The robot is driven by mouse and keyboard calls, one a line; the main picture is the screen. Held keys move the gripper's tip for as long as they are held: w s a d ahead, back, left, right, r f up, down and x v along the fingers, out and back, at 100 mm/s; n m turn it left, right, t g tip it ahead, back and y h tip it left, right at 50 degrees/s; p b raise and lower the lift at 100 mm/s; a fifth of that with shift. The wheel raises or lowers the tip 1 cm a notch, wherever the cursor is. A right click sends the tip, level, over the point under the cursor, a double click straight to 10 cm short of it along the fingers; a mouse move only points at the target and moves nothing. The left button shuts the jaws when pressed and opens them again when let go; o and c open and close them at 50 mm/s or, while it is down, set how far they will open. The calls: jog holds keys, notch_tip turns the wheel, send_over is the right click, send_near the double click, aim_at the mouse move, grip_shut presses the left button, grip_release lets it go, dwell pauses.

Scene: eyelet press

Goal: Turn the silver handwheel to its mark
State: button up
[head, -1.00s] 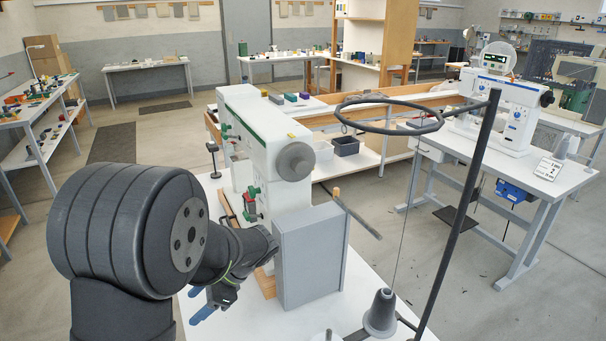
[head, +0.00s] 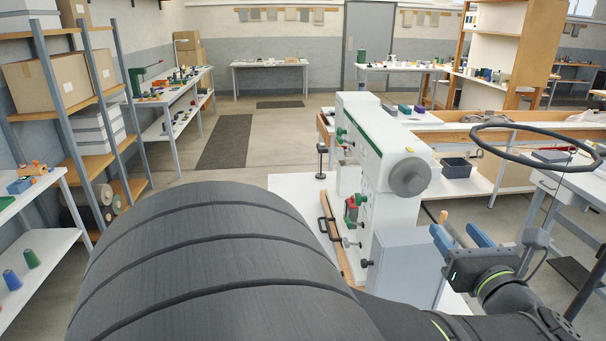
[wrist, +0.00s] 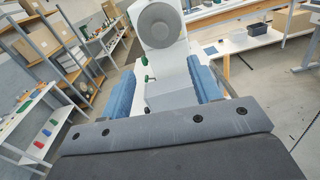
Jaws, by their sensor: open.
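The silver handwheel (head: 410,177) is a round grey disc on the right end of the white press machine (head: 366,140). In the wrist view the handwheel (wrist: 159,25) faces me, above and beyond the fingers. My gripper (head: 460,236) has two blue fingers spread apart with nothing between them. It is to the right of the handwheel and lower in the head view, apart from it. In the wrist view my gripper (wrist: 163,90) shows one finger at each side. I cannot make out a mark on the wheel.
A grey box (head: 405,265) stands below the handwheel at the machine's near end. A dark ring on a pole (head: 540,145) is at the right, close to my arm. Green and red knobs (head: 352,208) are on the machine's front.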

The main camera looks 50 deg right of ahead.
aim_at(417, 185)
jog(key=x, duration=1.7)
jog(key=shift+w+a, duration=0.1)
jog(key=shift+a, duration=0.05)
jog(key=c, duration=1)
